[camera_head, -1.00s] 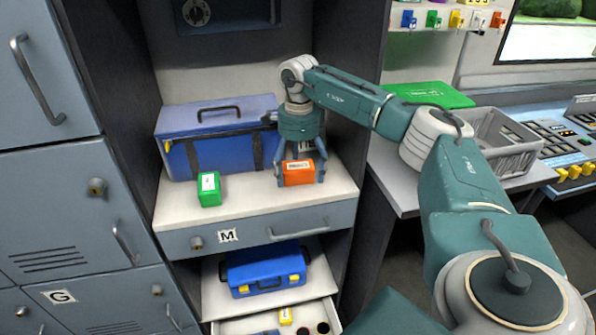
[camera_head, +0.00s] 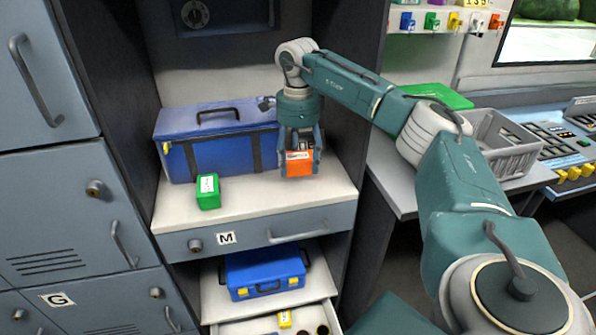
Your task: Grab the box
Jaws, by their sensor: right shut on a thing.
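An orange box (camera_head: 299,167) with a white label is between the fingers of my right gripper (camera_head: 300,160), over the right part of the shelf top in the cabinet. My right gripper points down and is shut on the orange box. The box looks slightly raised, but I cannot tell for sure whether it is clear of the shelf. My left gripper is not in view.
A large blue case (camera_head: 210,150) stands behind on the shelf (camera_head: 255,205). Another blue case (camera_head: 265,272) lies on the shelf below, above an open drawer. The cabinet's dark side wall (camera_head: 365,120) is close on the right. A grey crate (camera_head: 500,145) stands on the desk beyond.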

